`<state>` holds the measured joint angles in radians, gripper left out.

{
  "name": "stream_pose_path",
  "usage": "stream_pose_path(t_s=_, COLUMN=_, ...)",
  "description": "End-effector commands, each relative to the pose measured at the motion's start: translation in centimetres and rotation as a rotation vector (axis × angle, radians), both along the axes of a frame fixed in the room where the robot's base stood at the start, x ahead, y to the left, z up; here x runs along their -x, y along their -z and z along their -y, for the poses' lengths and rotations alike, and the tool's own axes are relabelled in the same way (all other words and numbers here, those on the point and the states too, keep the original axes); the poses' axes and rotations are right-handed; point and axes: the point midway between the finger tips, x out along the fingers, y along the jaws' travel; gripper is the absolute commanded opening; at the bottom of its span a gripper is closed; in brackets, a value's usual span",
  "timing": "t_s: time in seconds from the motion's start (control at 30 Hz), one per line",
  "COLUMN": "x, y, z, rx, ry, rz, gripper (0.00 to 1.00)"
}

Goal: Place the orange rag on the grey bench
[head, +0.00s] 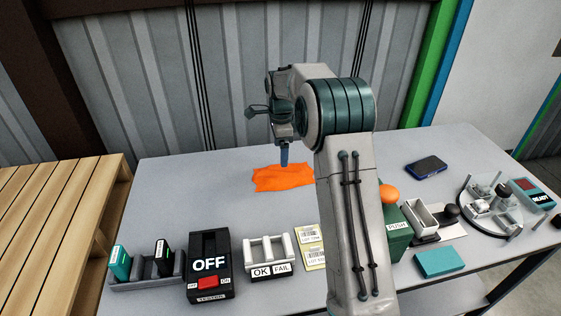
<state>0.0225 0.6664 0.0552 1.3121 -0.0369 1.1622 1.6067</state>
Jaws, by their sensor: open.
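The orange rag (278,179) lies flat on the grey bench (190,188), toward its back and left of my arm. My gripper (284,163) points down at the rag's upper edge, with a blue fingertip showing. The jaws are open and nothing is seen held in them. Whether the fingertip touches the rag or hovers just above it cannot be told. My arm hides the bench to the right of the rag.
Along the front stand a rack with cartridges (145,284), a black OFF tester (209,265), an OK/FAIL holder (269,252) and yellow lot labels (311,247). At right are a green PUSH box (396,232), teal block (439,262) and dark phone-like device (426,167). The back left is clear.

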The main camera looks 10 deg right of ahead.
Motion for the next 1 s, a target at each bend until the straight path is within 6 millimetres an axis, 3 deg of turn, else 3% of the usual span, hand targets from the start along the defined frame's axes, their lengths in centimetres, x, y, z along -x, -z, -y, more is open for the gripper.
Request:
stream_pose_path(t_s=0.1, x=0.0, y=-2.1, z=0.0, rx=0.001, ry=0.000, rz=0.001, gripper=0.84)
stream_pose_path(t_s=0.3, x=0.2, y=-3.8, z=0.0, rx=0.000, ry=-0.008, rz=0.000, gripper=0.84)
stream_pose_path(t_s=0.47, x=2.0, y=-5.5, z=0.0, rx=0.002, ry=-0.097, rz=0.013, gripper=0.84)
stream_pose_path(t_s=0.7, x=8.2, y=-8.8, z=0.0, rx=0.015, ry=-0.393, rz=0.049, gripper=0.84)
stream_pose_path(t_s=1.0, x=17.3, y=-11.0, z=0.1, rx=0.043, ry=-0.776, rz=0.091, gripper=0.84)
